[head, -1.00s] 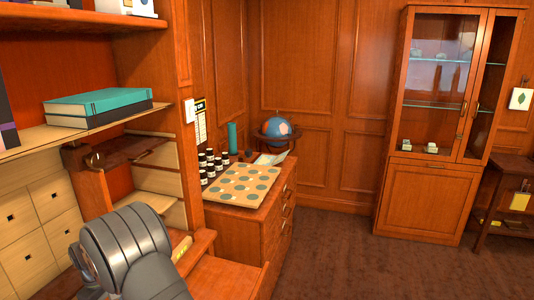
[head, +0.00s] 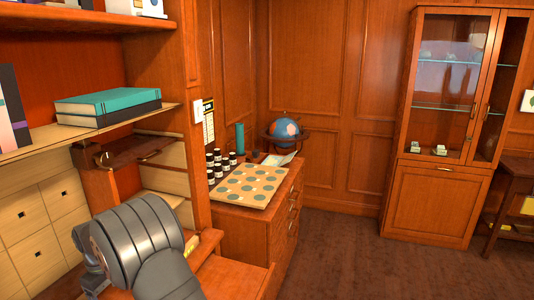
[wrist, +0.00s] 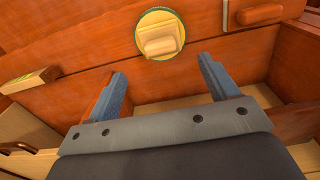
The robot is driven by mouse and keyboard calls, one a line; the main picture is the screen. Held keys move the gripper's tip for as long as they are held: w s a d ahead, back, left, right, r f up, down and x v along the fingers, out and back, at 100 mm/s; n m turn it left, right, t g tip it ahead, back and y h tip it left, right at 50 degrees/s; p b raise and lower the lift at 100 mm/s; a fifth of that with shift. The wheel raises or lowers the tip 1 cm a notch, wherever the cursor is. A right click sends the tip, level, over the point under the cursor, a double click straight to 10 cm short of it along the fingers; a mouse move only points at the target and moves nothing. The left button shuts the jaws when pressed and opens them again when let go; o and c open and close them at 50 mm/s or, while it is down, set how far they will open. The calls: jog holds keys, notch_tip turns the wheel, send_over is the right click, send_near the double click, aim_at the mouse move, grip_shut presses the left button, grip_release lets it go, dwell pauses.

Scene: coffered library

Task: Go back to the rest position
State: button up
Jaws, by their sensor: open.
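My gripper (wrist: 162,72) shows in the wrist view with its two blue-grey fingers spread wide and nothing between them. Beyond the fingertips is a reddish wooden board (wrist: 95,68). A round cream thing with a yellow-green rim (wrist: 160,34) shows against it; I cannot tell what it is. In the head view my grey arm stands at the lower left, by the shelf unit, and hides the gripper.
A shelf (head: 30,146) holds teal and dark books (head: 108,104). A wooden cabinet (head: 240,232) bears a spotted board (head: 252,186), several dark bottles (head: 217,168) and a globe (head: 286,128). A glass-fronted cabinet (head: 437,200) stands at right. The carpet (head: 345,255) between is clear.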

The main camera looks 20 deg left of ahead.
notch_tip(320, 180, down, 8)
jog(key=shift+f, duration=0.25)
notch_tip(320, 180, up, 4)
jog(key=shift+r, duration=0.25)
jog(key=w+d+r, duration=0.7)
jog(key=d, duration=0.2)
jog(key=w+d+f+m, duration=0.4)
jog(key=w+d, duration=0.5)
jog(key=d, duration=0.1)
jog(key=w+d+f+m, duration=0.3)
jog(key=d+m, duration=0.1)
jog(key=d, duration=0.8)
jog(key=w+d+f+m, duration=0.3)
jog(key=d+m, duration=0.1)
jog(key=d, duration=0.8)
jog(key=w+d+f+m, duration=0.3)
jog(key=w+d+m, duration=0.1)
jog(key=d, duration=0.8)
jog(key=shift+d+f, duration=0.2)
jog(key=shift+f, duration=0.1)
